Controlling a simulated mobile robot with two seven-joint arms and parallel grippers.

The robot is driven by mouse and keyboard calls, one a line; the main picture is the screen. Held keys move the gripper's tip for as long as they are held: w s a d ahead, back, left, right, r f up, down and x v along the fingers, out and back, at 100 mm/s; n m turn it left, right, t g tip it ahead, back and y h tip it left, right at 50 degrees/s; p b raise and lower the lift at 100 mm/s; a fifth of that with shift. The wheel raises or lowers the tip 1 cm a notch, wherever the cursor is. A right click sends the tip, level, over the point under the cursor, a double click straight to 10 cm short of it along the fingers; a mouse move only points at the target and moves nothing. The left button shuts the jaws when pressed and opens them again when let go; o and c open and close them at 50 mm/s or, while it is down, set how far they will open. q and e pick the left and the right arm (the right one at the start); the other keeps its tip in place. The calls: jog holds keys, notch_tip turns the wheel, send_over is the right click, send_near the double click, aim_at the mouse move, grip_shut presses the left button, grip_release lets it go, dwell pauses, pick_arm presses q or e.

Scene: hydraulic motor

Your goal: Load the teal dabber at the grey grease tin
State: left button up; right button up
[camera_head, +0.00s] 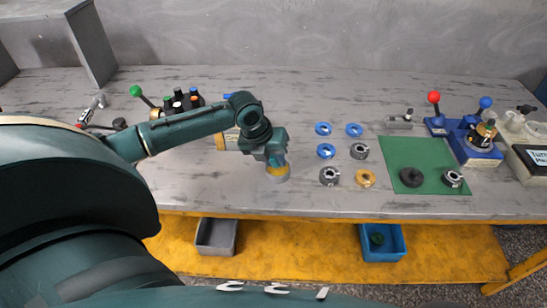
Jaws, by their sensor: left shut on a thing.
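The grey grease tin (277,177) stands on the bench near its front edge, left of the rings, with yellow grease showing at its top. My left gripper (274,159) points down right over the tin and is shut on the teal dabber. The dabber is mostly hidden by the gripper, whose colour is much the same, so I cannot tell how far its tip is in the grease. My right gripper is not in view.
Several blue rings (326,151), steel rings (329,176) and a brass ring (365,178) lie right of the tin. Beyond are a green mat (430,150) and a blue fixture (470,142). A lever valve block (183,102) stands behind my left arm. Bins (216,237) sit below.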

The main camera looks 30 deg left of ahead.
pick_arm(q)
jog(key=shift+f, duration=0.1)
dwell(1.1)
notch_tip(320, 180, up, 5)
jog(key=p, duration=0.5)
jog(key=shift+p, duration=0.35)
jog(key=shift+r, duration=1.1)
jog(key=shift+d, duration=0.1)
